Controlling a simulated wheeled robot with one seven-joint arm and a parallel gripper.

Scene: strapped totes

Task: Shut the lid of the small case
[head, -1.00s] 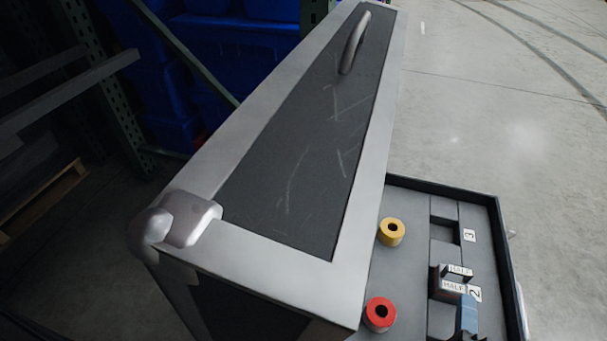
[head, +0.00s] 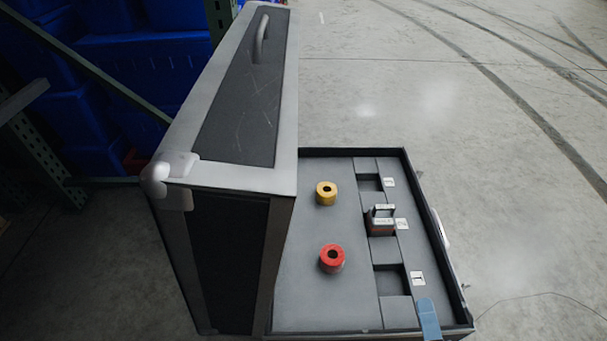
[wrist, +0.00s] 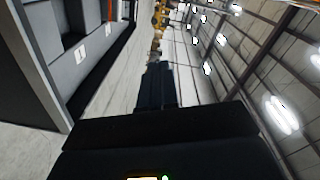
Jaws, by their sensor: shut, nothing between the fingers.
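The case stands open on the floor side of the view. Its thick grey lid (head: 240,110), with a silver frame, metal corner and handle, stands upright on the left. The shallow dark tray (head: 310,300) lies flat to its right. A yellow ring (head: 326,193), a red ring (head: 332,258) and a small box marked HALF (head: 383,220) sit in the tray. The wrist view shows my shut gripper (wrist: 155,78) and the tray's edge (wrist: 105,75).
Blue totes (head: 130,70) on a green rack (head: 50,170) stand behind the lid on the left. The concrete floor (head: 450,120) to the right and beyond the tray is clear. A pale handle (head: 441,229) juts from the tray's right wall.

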